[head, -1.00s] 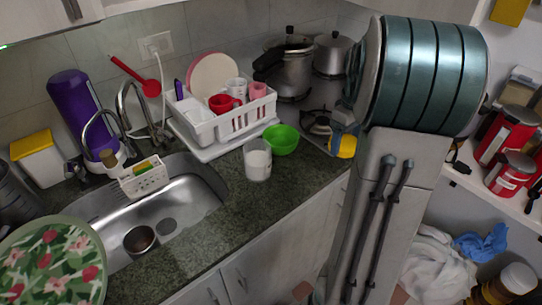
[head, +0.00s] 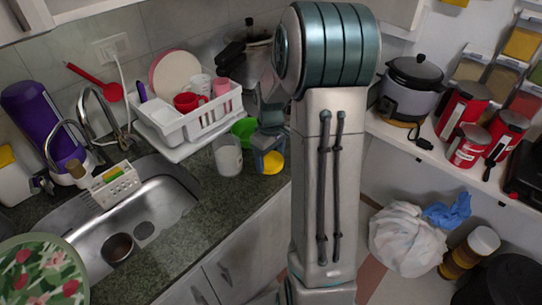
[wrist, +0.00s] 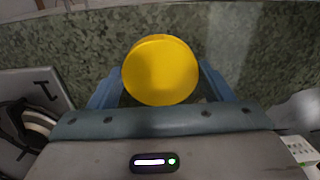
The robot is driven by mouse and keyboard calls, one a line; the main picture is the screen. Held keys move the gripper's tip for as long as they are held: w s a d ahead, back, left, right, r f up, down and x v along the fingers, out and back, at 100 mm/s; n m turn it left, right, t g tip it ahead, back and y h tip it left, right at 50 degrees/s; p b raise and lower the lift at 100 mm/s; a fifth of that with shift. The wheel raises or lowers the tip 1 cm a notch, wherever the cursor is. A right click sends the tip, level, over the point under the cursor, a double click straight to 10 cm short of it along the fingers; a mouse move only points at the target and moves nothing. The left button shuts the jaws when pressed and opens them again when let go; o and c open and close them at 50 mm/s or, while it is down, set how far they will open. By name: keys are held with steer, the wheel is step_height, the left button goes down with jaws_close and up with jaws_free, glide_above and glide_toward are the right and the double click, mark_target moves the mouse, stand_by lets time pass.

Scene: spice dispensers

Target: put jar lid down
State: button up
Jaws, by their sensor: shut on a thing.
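A round yellow jar lid (wrist: 160,70) is held between the blue fingers of my gripper (wrist: 157,88) in the wrist view. In the head view the lid (head: 273,162) shows at the end of my gripper (head: 268,150), near the front edge of the dark green counter (head: 215,205). I cannot tell whether the lid touches the counter. A clear white jar (head: 228,158) without a lid stands upright on the counter, just left of my gripper. My arm hides part of the counter behind it.
A green bowl (head: 243,128) sits behind the jar. A white dish rack (head: 190,132) with cups stands behind left, and the sink (head: 150,205) is to the left. Counter in front of the jar is clear. Red canisters (head: 462,110) and a rice cooker (head: 411,85) stand on a right shelf.

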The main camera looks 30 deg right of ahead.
mark_target(271, 160)
steer(key=shift+f, duration=0.25)
steer(key=shift+f, duration=0.2)
steer(key=o, duration=0.9)
steer(key=shift+r, duration=0.15)
step_height(271, 160, up, 11)
steer(key=s+a+m+t, duration=0.1)
steer(key=s+a, duration=0.3)
steer(key=s, duration=0.2)
steer(key=s+a+r+m+t, duration=0.1)
steer(key=s+a, duration=0.4)
steer(key=s, duration=0.1)
steer(key=s+a+r+m+t, duration=0.1)
steer(key=s+a+m, duration=0.1)
steer(key=s+a, duration=0.2)
steer(key=shift+s+a+r+b, duration=0.15)
steer(key=shift+s+a, duration=0.05)
steer(key=shift+s, duration=0.5)
steer(key=shift+s+a+r+b, duration=0.1)
steer(key=shift+s+a+b, duration=0.1)
steer(key=shift+s, duration=0.5)
